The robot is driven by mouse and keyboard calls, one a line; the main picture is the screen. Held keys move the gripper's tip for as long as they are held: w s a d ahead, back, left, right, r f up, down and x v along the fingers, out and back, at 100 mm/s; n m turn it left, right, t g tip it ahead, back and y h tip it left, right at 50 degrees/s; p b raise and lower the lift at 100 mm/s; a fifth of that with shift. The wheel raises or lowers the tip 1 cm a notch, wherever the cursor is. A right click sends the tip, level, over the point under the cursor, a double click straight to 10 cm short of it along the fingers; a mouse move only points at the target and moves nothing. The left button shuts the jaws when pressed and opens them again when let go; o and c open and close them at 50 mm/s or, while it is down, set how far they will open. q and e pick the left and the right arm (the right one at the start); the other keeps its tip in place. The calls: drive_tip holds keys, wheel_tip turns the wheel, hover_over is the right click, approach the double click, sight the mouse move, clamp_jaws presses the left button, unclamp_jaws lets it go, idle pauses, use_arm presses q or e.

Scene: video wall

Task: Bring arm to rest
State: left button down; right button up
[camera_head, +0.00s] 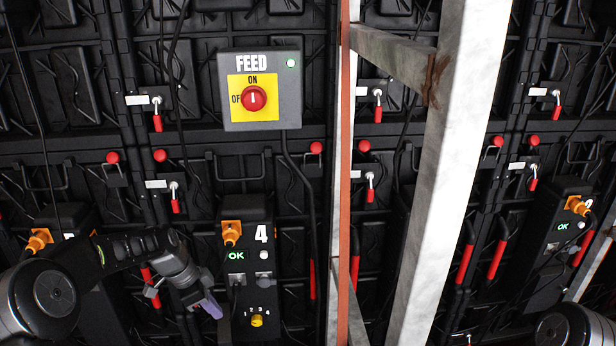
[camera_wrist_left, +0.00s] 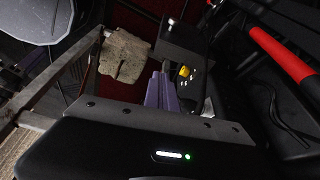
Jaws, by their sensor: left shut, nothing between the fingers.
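My left gripper (camera_head: 207,303) is at the lower left of the head view, with its purple fingertips pointing down and to the right. It is shut and empty, and stands apart in front of the panel, left of the module marked 4 (camera_head: 262,234). In the left wrist view its purple fingers (camera_wrist_left: 158,90) lie together. My right gripper is not in view; only a dark rounded part of mine shows at the lower right corner. The FEED box (camera_head: 290,102) has a red rotary knob (camera_head: 254,98) on a yellow plate marked ON, and a green lamp.
A white metal frame (camera_head: 452,150) with a rusty patch stands in front of the wall, right of centre, beside a thin orange-red upright (camera_head: 345,220). Module 4 shows a green OK (camera_head: 237,256) and a yellow selector (camera_head: 257,320). Red-handled levers and dark cables cover the wall.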

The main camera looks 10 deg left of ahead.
use_arm(q)
drive_tip(key=w+n, duration=0.1)
drive_tip(key=w+f+n+t, duration=0.1)
drive_tip(key=n, duration=0.1)
drive_tip(key=f+n+t, duration=0.1)
drive_tip(key=shift+w+d+n, duration=0.25)
drive_tip(key=shift+w+n, duration=0.05)
drive_tip(key=shift+w, duration=0.1)
drive_tip(key=s+d+f+n, duration=0.7)
drive_tip(key=d+f, duration=0.4)
drive_tip(key=f, duration=0.2)
drive_tip(key=s+d+f+n+g, duration=0.15)
drive_tip(key=s+d, duration=0.25)
drive_tip(key=s, duration=0.4)
drive_tip(key=s+d+f+g, duration=0.1)
drive_tip(key=s+d+f, duration=0.25)
drive_tip(key=s, duration=0.55)
drive_tip(key=s+d+f+n+g, duration=0.1)
drive_tip(key=s+d+f, duration=0.1)
drive_tip(key=s+d, duration=0.45)
wheel_tip(320, 180, up, 14)
drive_tip(key=s+p, duration=0.1)
drive_tip(key=p, duration=1.3)
drive_tip(key=shift+s+a+h, duration=0.35)
drive_tip(key=shift+a+h, duration=0.05)
drive_tip(key=shift+a, duration=0.05)
drive_tip(key=shift+t, duration=0.25)
